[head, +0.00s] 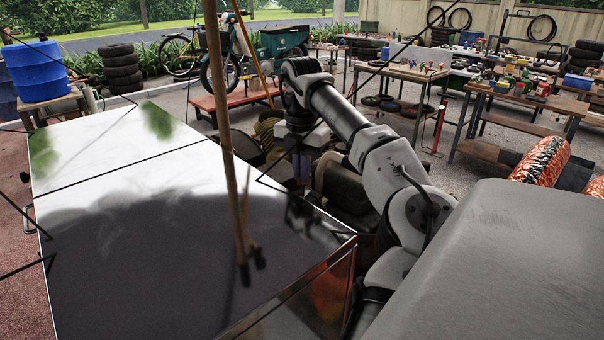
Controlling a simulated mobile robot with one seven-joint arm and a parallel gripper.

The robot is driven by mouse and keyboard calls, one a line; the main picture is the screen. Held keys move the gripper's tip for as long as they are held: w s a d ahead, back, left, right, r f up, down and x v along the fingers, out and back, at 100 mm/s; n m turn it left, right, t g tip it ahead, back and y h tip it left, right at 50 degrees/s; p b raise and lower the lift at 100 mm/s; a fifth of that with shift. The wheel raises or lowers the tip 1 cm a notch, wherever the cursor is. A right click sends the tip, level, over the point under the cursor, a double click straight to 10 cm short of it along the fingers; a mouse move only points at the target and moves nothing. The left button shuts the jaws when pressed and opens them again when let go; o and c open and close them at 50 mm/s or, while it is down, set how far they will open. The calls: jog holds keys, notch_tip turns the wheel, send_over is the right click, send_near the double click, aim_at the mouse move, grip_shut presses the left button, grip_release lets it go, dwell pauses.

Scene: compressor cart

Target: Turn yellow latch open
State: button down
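My arm reaches from the lower right toward the middle of the head view. Its end points down, and my gripper (301,166) is small and dark there, in front of dark machinery. I cannot make out its fingers or whether it holds anything. Dark, rounded machinery (345,185), possibly part of the compressor cart, lies under and to the right of the arm's end. It is partly covered by my arm. I see no yellow latch that I can identify.
A large glossy panel (110,190) fills the left, close to the arm. A wooden pole (226,130) and dark thin bars cross in front. Behind are a blue barrel (36,72), a red low cart (235,98), bicycles and cluttered workbenches (405,72). Paved floor shows between them.

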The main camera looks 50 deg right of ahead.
jog(key=shift+w+m+b, duration=0.1)
jog(key=shift+m+b, duration=0.35)
jog(key=shift+m, duration=1.05)
jog(key=c, duration=1.6)
grip_release()
jog(key=shift+r, duration=0.1)
jog(key=shift+r+p, duration=3.45)
jog(key=shift+r, duration=3.4)
jog(key=shift+f, duration=0.1)
